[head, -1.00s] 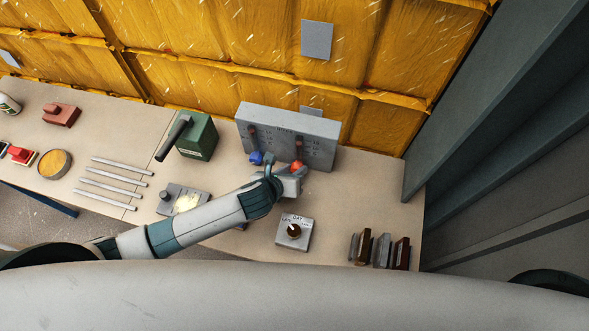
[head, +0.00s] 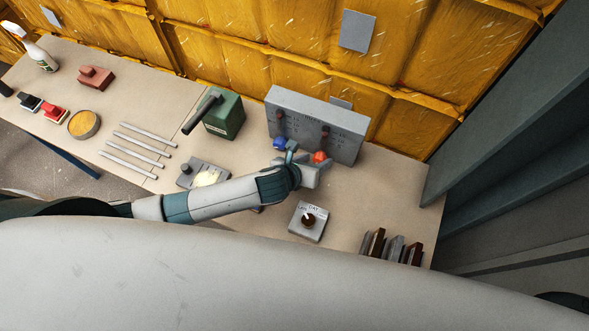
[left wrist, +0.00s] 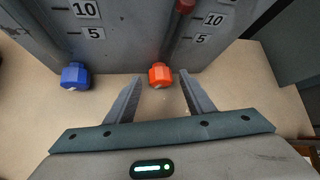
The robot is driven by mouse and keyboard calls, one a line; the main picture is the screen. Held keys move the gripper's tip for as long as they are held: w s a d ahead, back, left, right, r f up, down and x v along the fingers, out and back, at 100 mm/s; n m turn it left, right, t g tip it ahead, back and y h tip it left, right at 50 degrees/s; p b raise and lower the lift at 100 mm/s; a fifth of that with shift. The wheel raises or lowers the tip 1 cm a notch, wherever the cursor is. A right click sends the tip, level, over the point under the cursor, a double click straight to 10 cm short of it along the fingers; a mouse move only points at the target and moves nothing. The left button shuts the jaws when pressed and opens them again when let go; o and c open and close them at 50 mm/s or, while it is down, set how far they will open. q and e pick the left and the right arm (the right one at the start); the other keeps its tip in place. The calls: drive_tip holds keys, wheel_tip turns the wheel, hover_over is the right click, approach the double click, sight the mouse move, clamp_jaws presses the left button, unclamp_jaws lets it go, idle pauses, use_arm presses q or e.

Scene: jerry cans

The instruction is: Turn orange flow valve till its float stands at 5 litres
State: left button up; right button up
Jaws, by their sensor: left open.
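The orange flow valve (head: 320,156) sits low on the front of a grey gauge panel (head: 340,120). In the left wrist view the orange valve (left wrist: 161,76) lies between the fingers of my left gripper (left wrist: 160,84), with gaps visible on both sides. The gripper is open. My right gripper is out of view.
A blue valve (left wrist: 75,76) is left of the orange one, close to my left finger. A green can (head: 224,115) stands left of the panel. A dial box (head: 308,221) and several upright slabs (head: 392,245) are nearer on the bench. Grey rods (head: 138,145) lie left.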

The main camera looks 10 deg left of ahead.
use_arm(q)
drive_tip(key=b+v, duration=0.3)
drive_tip(key=v, duration=1.3)
drive_tip(key=shift+s, duration=0.35)
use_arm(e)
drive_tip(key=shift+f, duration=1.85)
use_arm(q)
drive_tip(key=shift+r, duration=0.1)
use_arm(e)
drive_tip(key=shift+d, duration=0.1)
use_arm(q)
drive_tip(key=d+n+y, duration=0.2)
drive_tip(key=d+n, duration=0.2)
drive_tip(key=n, duration=1.2)
drive_tip(key=s+d+n+t+y+b, duration=0.1)
drive_tip(key=d+n+y, duration=0.2)
drive_tip(key=n, duration=1.4)
drive_tip(key=shift+d+y, duration=0.3)
drive_tip(key=shift+d, duration=0.45)
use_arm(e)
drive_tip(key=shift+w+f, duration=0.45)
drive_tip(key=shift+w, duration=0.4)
use_arm(q)
drive_tip(key=shift+f, duration=0.25)
